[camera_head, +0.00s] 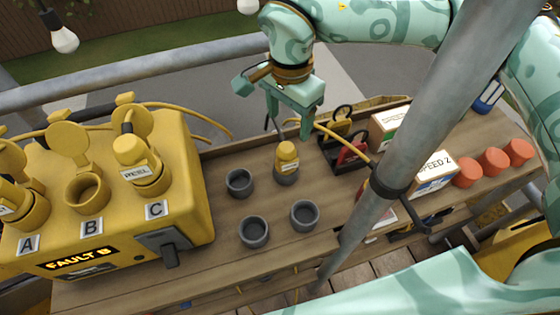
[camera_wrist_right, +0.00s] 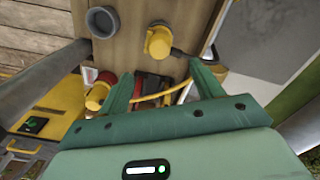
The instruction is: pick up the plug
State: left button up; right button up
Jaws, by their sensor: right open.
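A yellow plug (camera_head: 287,152) stands upright in a grey cup on the wooden bench, its cable running up behind it. In the wrist view the plug (camera_wrist_right: 158,42) lies just beyond the fingertips, roughly between the lines of the fingers. My right gripper (camera_head: 290,126) is open and empty, above and a little behind the plug, not around it. Another yellow plug (camera_head: 138,165) with a label sits in socket C of the yellow box (camera_head: 190,205), and one (camera_head: 15,200) sits in socket A. Socket B (camera_head: 87,193) is empty, with its lid raised. My left gripper is not in view.
Three empty grey cups (camera_head: 254,232) surround the plug's front and left. A dark carrier with red and yellow items (camera_head: 350,155), boxes (camera_head: 435,172) and orange cups (camera_head: 491,161) are to the right. A grey pole (camera_head: 440,105) crosses the view right of the plug.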

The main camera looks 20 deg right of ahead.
aim_at(287, 145)
notch_tip(287, 145, down, 6)
jog(key=shift+w+f+b, duration=0.1)
jog(key=shift+b, duration=0.45)
jog(key=shift+f, duration=0.5)
notch_tip(287, 145, down, 5)
jog(key=shift+a+f+b, duration=0.1)
jog(key=shift+a+b, duration=0.05)
jog(key=shift+b, duration=0.75)
jog(key=shift+s, duration=0.2)
jog(key=c, duration=1.2)
